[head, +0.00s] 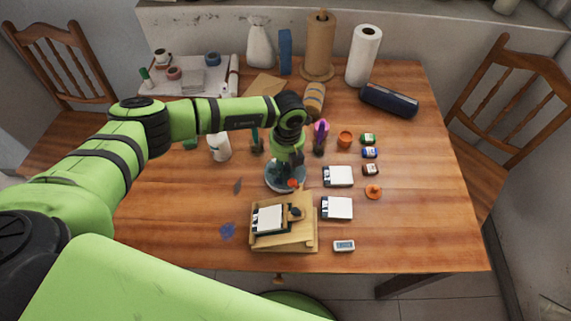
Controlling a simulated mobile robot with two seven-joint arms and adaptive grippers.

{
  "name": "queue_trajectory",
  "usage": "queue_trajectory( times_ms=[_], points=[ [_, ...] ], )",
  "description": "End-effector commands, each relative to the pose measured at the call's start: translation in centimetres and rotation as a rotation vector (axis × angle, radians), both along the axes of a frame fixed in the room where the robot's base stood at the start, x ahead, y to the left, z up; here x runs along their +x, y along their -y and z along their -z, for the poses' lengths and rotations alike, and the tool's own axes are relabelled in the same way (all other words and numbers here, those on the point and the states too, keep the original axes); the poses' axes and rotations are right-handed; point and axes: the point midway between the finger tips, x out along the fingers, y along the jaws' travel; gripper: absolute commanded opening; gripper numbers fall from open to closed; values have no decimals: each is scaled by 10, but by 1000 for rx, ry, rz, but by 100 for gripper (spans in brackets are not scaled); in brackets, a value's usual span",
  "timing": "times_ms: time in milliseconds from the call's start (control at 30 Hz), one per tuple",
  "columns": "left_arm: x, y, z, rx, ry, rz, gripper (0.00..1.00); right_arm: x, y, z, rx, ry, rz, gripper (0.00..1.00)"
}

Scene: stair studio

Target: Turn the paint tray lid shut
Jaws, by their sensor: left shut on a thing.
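A round grey-blue dish (273,181) sits on the table behind the wooden board; it looks like the paint tray, and a small red-orange part (292,184) shows on it. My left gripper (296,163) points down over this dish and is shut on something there. The fingers and arm hide the held part, so I cannot tell whether it is the lid or how far the lid is turned. My right gripper is not in view.
A wooden board (285,240) with a white pad stands just in front of the dish. White pads (337,208), small paint jars (369,139) and an orange pot (345,139) lie to the right. Brushes in a cup (319,140) stand close behind.

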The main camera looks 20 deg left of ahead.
Motion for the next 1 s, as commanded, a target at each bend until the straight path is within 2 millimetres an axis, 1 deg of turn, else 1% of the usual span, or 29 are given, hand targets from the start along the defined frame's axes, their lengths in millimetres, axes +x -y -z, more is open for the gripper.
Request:
queue_trajectory(
  times_ms=[33,567,1000],
  points=[
    [-1,0,3,0,-2,32,0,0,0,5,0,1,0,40],
    [-1,0,5,1,-2,519,0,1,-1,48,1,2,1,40],
    [-2,-1,7,0,-2,936,0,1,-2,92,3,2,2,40]
  ],
)
